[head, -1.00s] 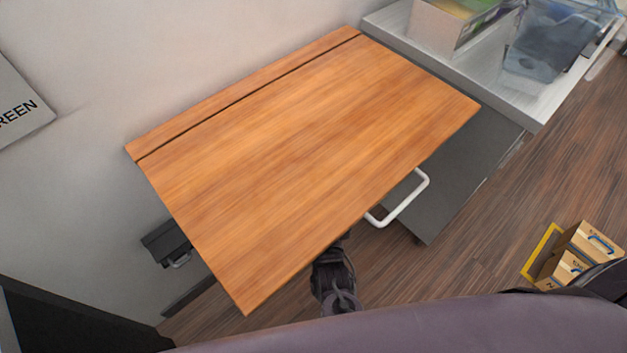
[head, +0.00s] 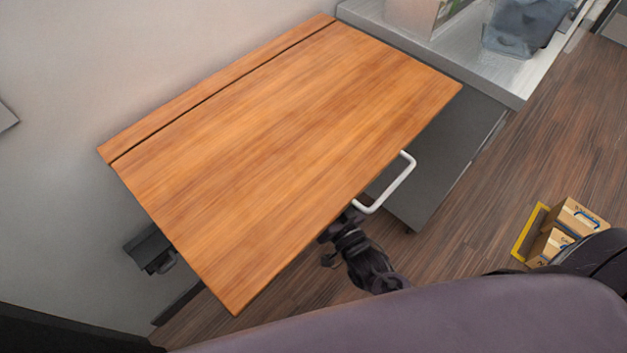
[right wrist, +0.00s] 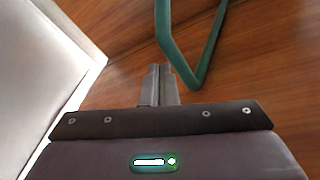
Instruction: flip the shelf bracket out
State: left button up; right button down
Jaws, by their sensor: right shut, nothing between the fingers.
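The wooden shelf (head: 270,160) stands out from the wall in the head view. The shelf bracket (head: 391,190), a white bent bar, sticks out from under its right edge. The same bracket (right wrist: 163,20) looks dark green in the right wrist view, running in a V against a brown wood surface. My right gripper (right wrist: 157,75) is shut and empty, its tips close to the bar; whether they touch it I cannot tell. In the head view my right arm reaches to just below the shelf edge, left of the bracket, with the fingertips hidden. My left gripper is not in view.
A dark support (head: 150,248) is on the wall under the shelf's left side. Yellow-tan boxes (head: 565,230) sit on the floor at right. Floor is open between the counter and the boxes.

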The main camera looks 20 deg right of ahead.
jog(key=d+m+g+y+b, duration=0.45)
jog(key=d+g+y, duration=0.35)
jog(key=d, duration=0.4)
jog(key=w+a+m+t+y+p, duration=0.1)
jog(key=w+a, duration=0.3)
jog(key=a, duration=0.7)
jog(key=shift+w+p, duration=0.15)
jog(key=shift+p, duration=0.7)
jog(key=shift+a, duration=0.1)
